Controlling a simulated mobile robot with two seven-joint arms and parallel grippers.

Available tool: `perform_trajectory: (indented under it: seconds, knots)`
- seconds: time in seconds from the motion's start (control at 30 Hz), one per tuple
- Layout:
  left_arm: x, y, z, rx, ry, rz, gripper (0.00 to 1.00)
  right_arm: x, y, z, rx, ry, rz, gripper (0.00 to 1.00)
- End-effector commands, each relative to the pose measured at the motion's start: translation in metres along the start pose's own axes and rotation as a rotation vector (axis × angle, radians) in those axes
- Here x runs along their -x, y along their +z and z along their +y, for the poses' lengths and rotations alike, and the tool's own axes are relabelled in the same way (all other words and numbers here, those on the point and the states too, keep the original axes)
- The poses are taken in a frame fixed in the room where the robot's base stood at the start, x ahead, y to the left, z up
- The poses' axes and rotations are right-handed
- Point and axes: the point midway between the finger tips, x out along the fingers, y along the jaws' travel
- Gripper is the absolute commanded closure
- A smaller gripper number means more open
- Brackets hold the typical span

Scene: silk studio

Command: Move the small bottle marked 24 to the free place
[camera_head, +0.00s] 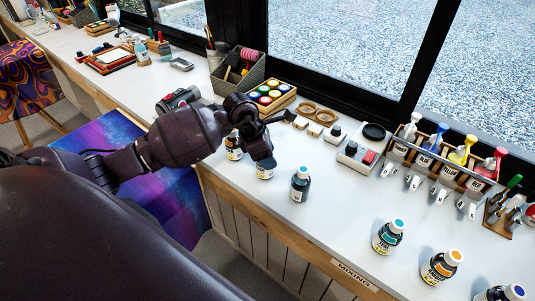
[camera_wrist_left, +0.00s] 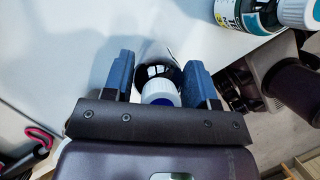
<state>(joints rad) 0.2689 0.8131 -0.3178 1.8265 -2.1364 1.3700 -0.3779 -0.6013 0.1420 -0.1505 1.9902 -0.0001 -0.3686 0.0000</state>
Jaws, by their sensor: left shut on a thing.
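My left gripper (camera_head: 262,152) is over the white counter in the head view, shut on a small bottle (camera_head: 265,171) that shows below it. In the left wrist view this bottle (camera_wrist_left: 160,92) sits between the two blue fingers (camera_wrist_left: 158,80), with a white and blue cap and a dark body. Its number is not readable, and I cannot tell whether its base touches the counter. A dark bottle with a teal cap (camera_head: 300,184) stands just to its right. Another bottle (camera_head: 234,148) is partly hidden behind my arm. My right gripper is not in view.
Bottles with teal (camera_head: 387,237), orange (camera_head: 441,267) and blue (camera_head: 502,294) caps stand along the front edge at right, near the MIXING label (camera_head: 354,275). A rack of coloured bottles (camera_head: 440,158) stands by the window. The counter between is bare (camera_head: 340,207).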

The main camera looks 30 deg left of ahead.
Motion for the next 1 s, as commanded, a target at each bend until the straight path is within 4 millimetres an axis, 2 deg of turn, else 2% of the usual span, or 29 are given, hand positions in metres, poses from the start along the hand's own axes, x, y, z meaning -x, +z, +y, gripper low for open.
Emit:
perform_trajectory:
  seconds: [0.07,0.1,0.27,0.53,0.67,0.77,1.0]
  knots:
    - [-0.003,-0.001,0.0,0.0,0.0,0.001,0.74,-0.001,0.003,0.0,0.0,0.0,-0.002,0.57]
    - [-0.003,-0.001,0.0,0.0,0.0,0.001,0.45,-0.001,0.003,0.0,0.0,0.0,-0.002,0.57]
    - [-0.002,-0.001,0.0,0.0,0.0,0.0,0.22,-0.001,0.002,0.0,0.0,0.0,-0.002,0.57]
    - [-0.001,0.0,0.0,0.0,0.0,0.0,0.22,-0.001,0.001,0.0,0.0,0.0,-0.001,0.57]
    - [0.006,0.001,0.001,-0.001,0.002,-0.001,0.22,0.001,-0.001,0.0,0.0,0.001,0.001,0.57]
    - [0.019,0.0,0.001,-0.002,0.003,0.0,0.22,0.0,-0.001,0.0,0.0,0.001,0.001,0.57]
    - [0.066,0.0,0.001,-0.002,0.003,0.001,0.22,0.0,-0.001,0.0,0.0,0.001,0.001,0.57]
